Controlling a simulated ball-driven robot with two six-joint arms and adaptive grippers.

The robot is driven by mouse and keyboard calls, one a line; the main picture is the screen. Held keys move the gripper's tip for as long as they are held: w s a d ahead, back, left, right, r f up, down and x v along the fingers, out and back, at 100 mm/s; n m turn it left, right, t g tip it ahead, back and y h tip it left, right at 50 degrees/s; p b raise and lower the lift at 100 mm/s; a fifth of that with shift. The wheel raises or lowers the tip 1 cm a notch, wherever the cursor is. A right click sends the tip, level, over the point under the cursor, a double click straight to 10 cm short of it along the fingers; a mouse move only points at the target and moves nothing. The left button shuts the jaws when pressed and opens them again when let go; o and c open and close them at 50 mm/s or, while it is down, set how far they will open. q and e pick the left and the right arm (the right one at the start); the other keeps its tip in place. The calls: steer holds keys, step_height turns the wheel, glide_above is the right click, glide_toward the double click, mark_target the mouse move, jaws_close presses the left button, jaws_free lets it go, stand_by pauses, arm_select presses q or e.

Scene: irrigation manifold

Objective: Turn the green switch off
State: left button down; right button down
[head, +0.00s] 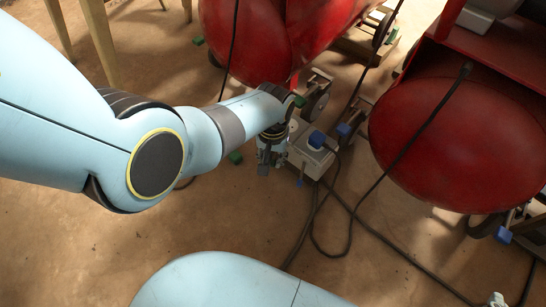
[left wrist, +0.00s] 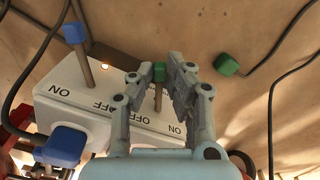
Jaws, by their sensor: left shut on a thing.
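The green switch (left wrist: 158,72) is a lever with a green knob on a white box (left wrist: 150,140) marked ON and OFF. In the left wrist view its knob sits between the two fingers of my left gripper (left wrist: 166,75), which are shut on it. The lever's stem runs down toward the box between the OFF and ON marks; its exact setting cannot be told. In the head view my left gripper (head: 270,158) is beside the grey-white switch box (head: 312,157), and the green knob cannot be made out there. My right gripper is not in view.
A blue-knobbed lever (left wrist: 75,35) stands on a neighbouring white box, with a blue plug (left wrist: 65,145) near it. A green plug (left wrist: 227,65) on a black cable lies nearby. Red tanks (head: 430,145) stand around, cables cross the floor, and floor at lower left is clear.

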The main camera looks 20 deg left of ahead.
mark_target(273, 162)
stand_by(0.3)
arm_select(q)
steer(key=c, duration=1.3)
jaws_free()
step_height(273, 162, up, 12)
